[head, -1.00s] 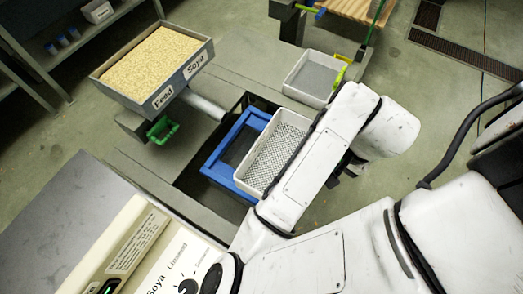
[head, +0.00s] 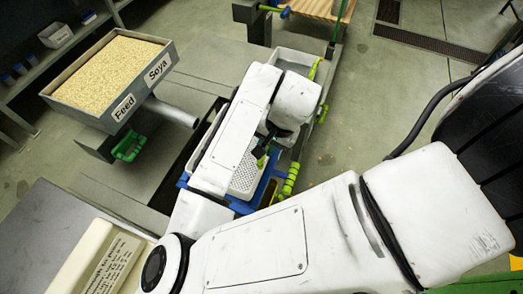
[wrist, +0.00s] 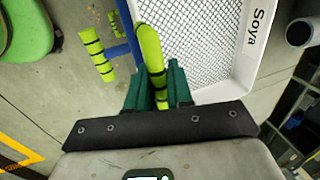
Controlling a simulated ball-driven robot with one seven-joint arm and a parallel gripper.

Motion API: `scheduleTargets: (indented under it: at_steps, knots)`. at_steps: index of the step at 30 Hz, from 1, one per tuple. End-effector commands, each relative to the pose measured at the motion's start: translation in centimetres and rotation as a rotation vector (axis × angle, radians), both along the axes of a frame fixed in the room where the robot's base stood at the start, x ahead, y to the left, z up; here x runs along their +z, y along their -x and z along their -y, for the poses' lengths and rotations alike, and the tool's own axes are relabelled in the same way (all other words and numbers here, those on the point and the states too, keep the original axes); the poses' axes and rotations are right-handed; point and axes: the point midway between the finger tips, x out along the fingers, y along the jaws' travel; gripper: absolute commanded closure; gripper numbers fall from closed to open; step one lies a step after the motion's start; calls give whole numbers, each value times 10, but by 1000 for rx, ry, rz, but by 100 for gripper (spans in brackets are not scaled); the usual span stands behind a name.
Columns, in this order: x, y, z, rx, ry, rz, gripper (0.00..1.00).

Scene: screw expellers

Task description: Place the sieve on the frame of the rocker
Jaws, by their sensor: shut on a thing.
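The sieve is a white-rimmed tray with a grey mesh floor, labelled Soya; it fills the upper right of the wrist view (wrist: 200,92) and shows under my arm in the head view (head: 244,183). My gripper (wrist: 158,88) is shut on its lime handle (wrist: 150,50), with a teal finger on each side. In the head view the gripper is mostly hidden by my arm. The rocker's blue frame (head: 238,205) shows around the sieve's lower edge; a blue bar (wrist: 124,30) shows in the wrist view. I cannot tell whether sieve and frame touch.
A Feed Soya hopper (head: 112,78) full of pale grain stands left. Another white tray (head: 292,56) lies farther back. A lime grip (head: 290,180) is right of the sieve. A beige panel (head: 100,260) is at front left. Open floor lies to the right.

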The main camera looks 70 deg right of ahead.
Motion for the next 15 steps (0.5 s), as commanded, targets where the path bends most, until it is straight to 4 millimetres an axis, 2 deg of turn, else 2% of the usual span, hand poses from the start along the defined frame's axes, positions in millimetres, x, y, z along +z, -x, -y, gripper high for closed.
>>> scheduleTargets:
  at_steps: [9, 15]
  knots:
    - [-20, -15, 4, 0, -1, -1, 100]
    - [-46, -16, 4, 2, -2, -2, 100]
